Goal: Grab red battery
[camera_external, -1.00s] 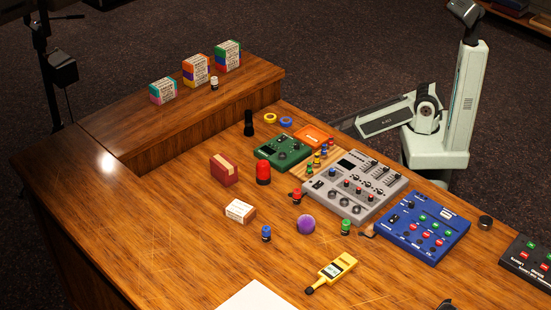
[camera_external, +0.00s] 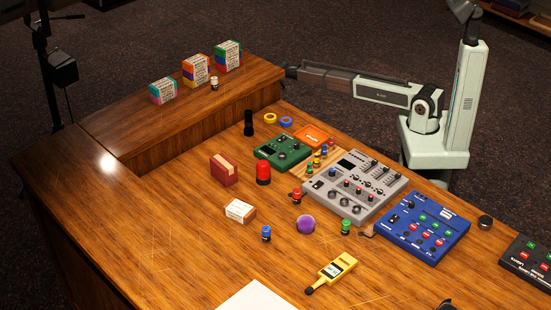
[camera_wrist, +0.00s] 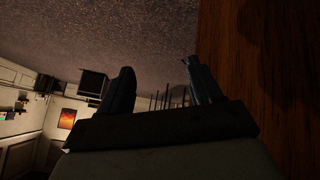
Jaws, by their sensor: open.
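A small red battery-like cylinder (camera_external: 297,196) stands on the desk at the left edge of the grey mixer. A thicker red and black cylinder (camera_external: 263,172) stands further left, beside a dark red box. My gripper (camera_external: 290,72) is at the right end of the raised wooden shelf, far behind both red cylinders. In the wrist view my gripper (camera_wrist: 160,88) shows two dark fingers spread apart with nothing between them. The wrist view shows floor, room and a wooden edge, and neither red cylinder.
Blue (camera_external: 266,232) and green (camera_external: 345,227) cylinders, a purple ball (camera_external: 306,224) and a yellow meter (camera_external: 331,272) lie near the front. The grey mixer (camera_external: 355,187), green box (camera_external: 283,152) and blue panel (camera_external: 422,228) crowd the right. The raised shelf (camera_external: 180,115) carries coloured boxes.

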